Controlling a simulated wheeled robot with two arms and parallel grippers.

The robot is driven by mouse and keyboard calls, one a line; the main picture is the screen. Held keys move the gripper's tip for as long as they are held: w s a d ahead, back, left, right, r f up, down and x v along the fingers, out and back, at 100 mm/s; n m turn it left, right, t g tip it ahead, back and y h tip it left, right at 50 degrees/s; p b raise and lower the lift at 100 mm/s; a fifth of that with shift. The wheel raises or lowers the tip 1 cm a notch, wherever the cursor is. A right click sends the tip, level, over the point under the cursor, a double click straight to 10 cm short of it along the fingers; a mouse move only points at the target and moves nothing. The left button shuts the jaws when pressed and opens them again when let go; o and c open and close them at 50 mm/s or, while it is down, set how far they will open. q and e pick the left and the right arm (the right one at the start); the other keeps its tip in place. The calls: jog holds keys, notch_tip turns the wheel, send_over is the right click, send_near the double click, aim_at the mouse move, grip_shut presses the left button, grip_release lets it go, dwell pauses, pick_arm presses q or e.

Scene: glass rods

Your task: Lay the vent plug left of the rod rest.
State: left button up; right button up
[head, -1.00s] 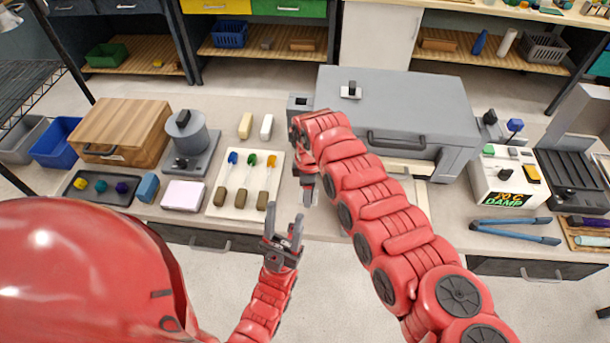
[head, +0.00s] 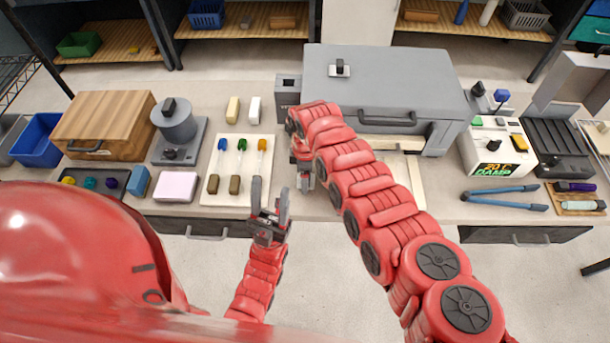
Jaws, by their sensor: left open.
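The vent plug appears to be the small pale plate with a black knob (head: 340,68) on top of the large grey box (head: 390,90); I am not certain. I cannot tell for sure which thing is the rod rest; a wooden tray (head: 566,207) at the far right holds a purple and a pale green rod. My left gripper (head: 270,196) is open and empty, fingers pointing up, at the front edge of the white board (head: 247,160). My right gripper (head: 304,178) is in front of the grey box's left end, partly hidden by its own arm; its jaws are unclear.
A pink block (head: 177,187), a grey device (head: 178,140) and a wooden box (head: 100,125) stand left. My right arm crosses a pale frame (head: 412,190) before the grey box. Blue tongs (head: 505,195) lie right.

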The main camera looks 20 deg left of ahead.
jog(key=shift+o, duration=0.5)
jog(key=shift+s+a, duration=0.1)
jog(key=shift+a, duration=0.1)
jog(key=shift+r, duration=0.1)
jog(key=shift+d, duration=0.15)
jog(key=shift+r+p, duration=0.25)
jog(key=shift+p, duration=0.1)
jog(key=shift+r, duration=0.35)
notch_tip(320, 180, up, 11)
jog(key=b, duration=0.3)
jog(key=shift+s, duration=0.1)
